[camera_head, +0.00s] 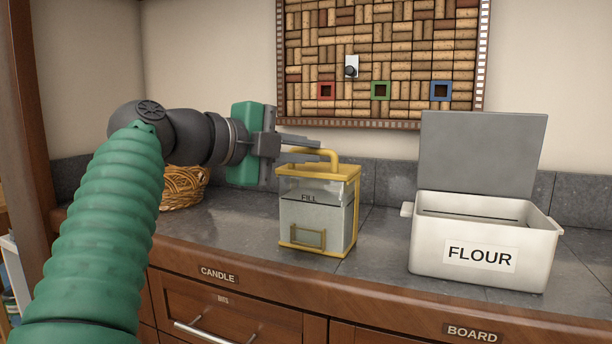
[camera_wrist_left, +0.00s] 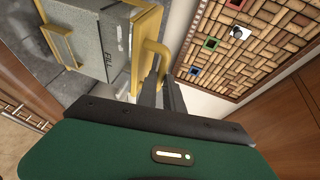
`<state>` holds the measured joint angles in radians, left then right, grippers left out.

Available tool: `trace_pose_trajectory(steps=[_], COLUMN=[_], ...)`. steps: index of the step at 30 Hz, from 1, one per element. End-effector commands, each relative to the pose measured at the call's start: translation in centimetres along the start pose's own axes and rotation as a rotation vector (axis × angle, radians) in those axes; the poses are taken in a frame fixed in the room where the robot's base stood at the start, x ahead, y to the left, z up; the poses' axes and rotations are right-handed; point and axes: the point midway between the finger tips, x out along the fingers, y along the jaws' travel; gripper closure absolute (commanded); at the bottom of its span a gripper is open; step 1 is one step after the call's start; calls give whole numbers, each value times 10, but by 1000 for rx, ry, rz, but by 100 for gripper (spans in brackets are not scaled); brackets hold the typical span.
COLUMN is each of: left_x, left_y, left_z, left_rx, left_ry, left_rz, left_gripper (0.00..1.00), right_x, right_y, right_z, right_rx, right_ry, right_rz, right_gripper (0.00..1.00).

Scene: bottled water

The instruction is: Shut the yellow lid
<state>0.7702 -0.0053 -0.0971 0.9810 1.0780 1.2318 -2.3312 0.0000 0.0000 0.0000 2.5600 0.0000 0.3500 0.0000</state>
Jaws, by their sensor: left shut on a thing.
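A clear container with a yellow frame (camera_head: 318,218) stands upright on the grey counter, marked "FILL". Its yellow lid (camera_head: 319,172) lies on top and appears level with the rim. A yellow handle (camera_head: 330,157) rises from the lid. My left gripper (camera_head: 318,150) comes in from the left and is shut on the handle. In the left wrist view the fingers (camera_wrist_left: 158,88) meet the yellow handle (camera_wrist_left: 158,52) beside the lid (camera_wrist_left: 145,42). The container (camera_wrist_left: 98,45) appears sideways there. My right gripper is not in view.
A white FLOUR bin (camera_head: 484,240) with its grey lid (camera_head: 482,153) raised stands to the right. A wicker basket (camera_head: 184,188) sits behind my left arm. A cork board (camera_head: 380,60) hangs on the wall behind. Counter between container and bin is clear.

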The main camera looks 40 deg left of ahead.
Motion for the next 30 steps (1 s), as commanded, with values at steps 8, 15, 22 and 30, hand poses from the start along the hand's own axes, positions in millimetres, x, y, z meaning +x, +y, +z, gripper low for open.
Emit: trace_pose_trajectory(steps=[8, 15, 22, 30], left_x=[0, 1, 0, -19], left_y=[4, 4, 4, 2], left_z=[0, 1, 0, 1], left_rx=[6, 5, 5, 5], left_ry=[1, 2, 1, -2], left_rz=[-15, -12, -13, -15], left_gripper=[100, 100, 79, 79], right_x=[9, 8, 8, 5], right_y=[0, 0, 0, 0], right_z=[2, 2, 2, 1], right_rx=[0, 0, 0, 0], right_ry=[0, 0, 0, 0], right_rz=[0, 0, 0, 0], right_gripper=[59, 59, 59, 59])
